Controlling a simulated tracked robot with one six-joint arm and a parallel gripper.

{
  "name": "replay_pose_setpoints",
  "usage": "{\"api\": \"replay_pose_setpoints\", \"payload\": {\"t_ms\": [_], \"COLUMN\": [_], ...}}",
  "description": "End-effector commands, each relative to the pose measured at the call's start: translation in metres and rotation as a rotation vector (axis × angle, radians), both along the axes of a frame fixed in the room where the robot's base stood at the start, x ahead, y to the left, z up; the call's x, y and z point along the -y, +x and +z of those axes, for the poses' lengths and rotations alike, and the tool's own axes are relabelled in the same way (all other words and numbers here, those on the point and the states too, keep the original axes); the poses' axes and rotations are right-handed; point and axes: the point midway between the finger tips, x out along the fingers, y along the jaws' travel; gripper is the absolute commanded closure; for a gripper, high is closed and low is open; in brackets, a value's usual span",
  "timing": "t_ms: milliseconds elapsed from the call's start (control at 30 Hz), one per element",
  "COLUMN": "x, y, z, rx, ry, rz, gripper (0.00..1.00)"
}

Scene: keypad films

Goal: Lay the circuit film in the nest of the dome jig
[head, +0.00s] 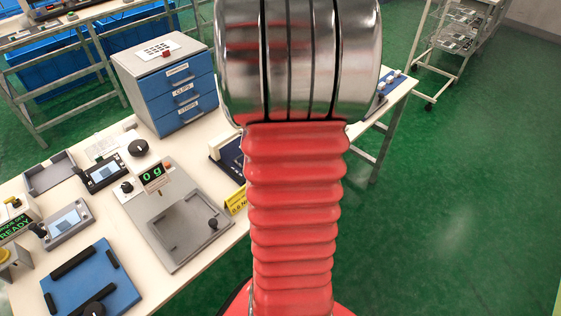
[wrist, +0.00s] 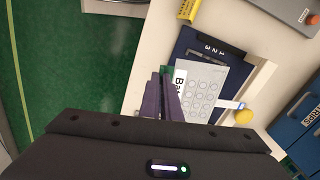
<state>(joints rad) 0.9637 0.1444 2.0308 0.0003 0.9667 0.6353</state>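In the wrist view, a pale grey sheet with rows of round outlines (wrist: 204,86) lies over a dark blue board (wrist: 190,45) marked 1 2 3; I cannot tell whether it is the circuit film. In the head view my arm hides the gripper and most of the dark blue board (head: 227,160).
A yellow sign (head: 236,201) stands beside the board. A yellow knob (wrist: 243,117) is near the sheet.

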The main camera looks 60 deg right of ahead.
Motion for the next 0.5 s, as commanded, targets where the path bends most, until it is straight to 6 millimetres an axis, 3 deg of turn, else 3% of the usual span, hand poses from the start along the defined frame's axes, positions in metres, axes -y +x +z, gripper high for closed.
{"api": "replay_pose_setpoints", "payload": {"t_ms": [33, 133, 500], "x": [-0.003, -0.009, -0.009], "y": [-0.013, -0.025, -0.026], "z": [-0.01, -0.025, -0.033], "rx": [-0.001, -0.001, 0.001], "ry": [0.002, 0.001, -0.001], "rz": [-0.05, -0.134, -0.197], "gripper": [1.0, 1.0, 1.0]}}
